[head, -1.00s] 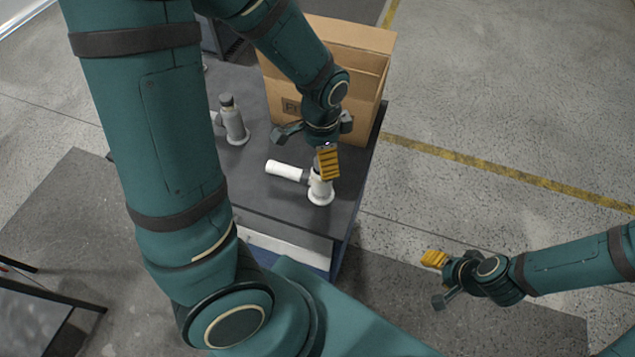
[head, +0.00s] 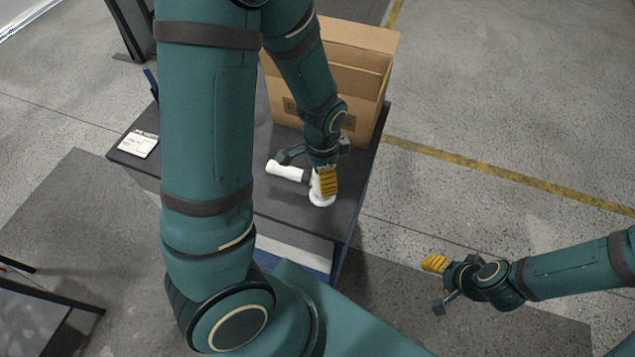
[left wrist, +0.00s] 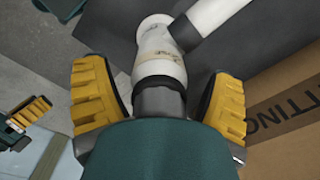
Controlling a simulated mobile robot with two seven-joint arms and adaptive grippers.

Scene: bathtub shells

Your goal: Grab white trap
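The white trap (head: 320,199) stands on the dark table top, with its round flange down and a white side pipe (head: 283,171) pointing left. My left gripper (head: 322,181) is down at its upper part, and one yellow finger pad covers some of it. In the left wrist view the trap (left wrist: 158,55) lies between the two yellow pads of my left gripper (left wrist: 160,97). The pads are apart, with gaps beside the trap's dark collar. My right gripper (head: 437,284) is open and empty, away from the table at the lower right.
An open cardboard box (head: 360,75) stands on the table (head: 345,215) just behind the trap. A white label card (head: 138,144) lies at the table's left corner. My left arm hides the table's left middle. Floor to the right is clear.

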